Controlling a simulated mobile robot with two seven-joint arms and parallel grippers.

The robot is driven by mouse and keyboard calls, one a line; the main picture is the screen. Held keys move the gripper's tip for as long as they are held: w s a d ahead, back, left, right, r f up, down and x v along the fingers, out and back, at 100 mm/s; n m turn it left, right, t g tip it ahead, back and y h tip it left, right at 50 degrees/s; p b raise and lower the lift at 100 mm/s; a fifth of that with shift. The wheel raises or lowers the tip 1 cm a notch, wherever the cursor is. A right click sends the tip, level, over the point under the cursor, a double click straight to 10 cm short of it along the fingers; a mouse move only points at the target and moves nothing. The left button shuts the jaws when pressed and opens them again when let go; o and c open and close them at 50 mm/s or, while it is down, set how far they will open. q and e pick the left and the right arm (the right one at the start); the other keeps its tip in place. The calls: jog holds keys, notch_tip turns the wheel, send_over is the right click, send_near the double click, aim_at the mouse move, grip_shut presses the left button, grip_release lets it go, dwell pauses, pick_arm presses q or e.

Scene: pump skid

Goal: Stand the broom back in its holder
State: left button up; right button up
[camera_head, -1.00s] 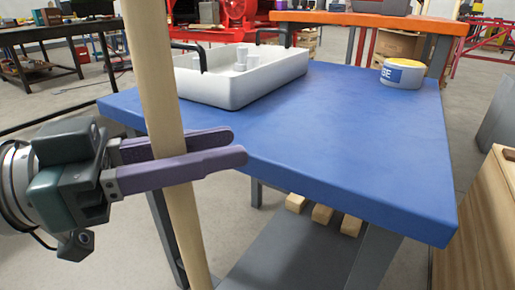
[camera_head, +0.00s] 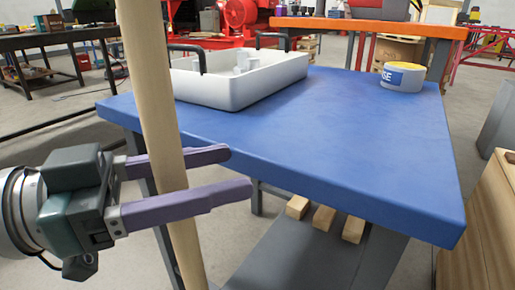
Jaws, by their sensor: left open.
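A pale wooden broom handle (camera_head: 155,95) stands nearly upright, slightly tilted, in front of the blue table's left side. Its top and its lower end are outside the picture. My left gripper (camera_head: 238,172) comes in from the left with its two purple fingers spread apart. The handle passes between the fingers, and a gap shows between them. The broom's head and the holder are not in view. My right gripper is not in view.
A blue-topped table (camera_head: 330,130) carries a white tray (camera_head: 240,88) with small pale parts and a white-and-yellow tub (camera_head: 403,77). Wooden blocks (camera_head: 324,218) lie on its lower shelf. A wooden crate (camera_head: 480,235) stands at the right.

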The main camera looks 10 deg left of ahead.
pick_arm(q)
jog(key=v, duration=1.2)
jog(key=s+d+f+n+g+y, duration=0.2)
jog(key=s+d+f+g+y, duration=0.4)
jog(key=f, duration=0.5)
jog(key=s+a+n+y, duration=0.1)
jog(key=n+y, duration=0.1)
jog(key=s+a+f+n+y, duration=0.1)
jog(key=a+n+y, duration=0.1)
jog(key=y, duration=0.1)
jog(key=s+a+f+n+y, duration=0.1)
jog(key=n+y, duration=0.2)
jog(key=shift+s+a+g+p, duration=0.2)
jog(key=shift+s+g+p, duration=0.05)
jog(key=shift+g+p, duration=0.05)
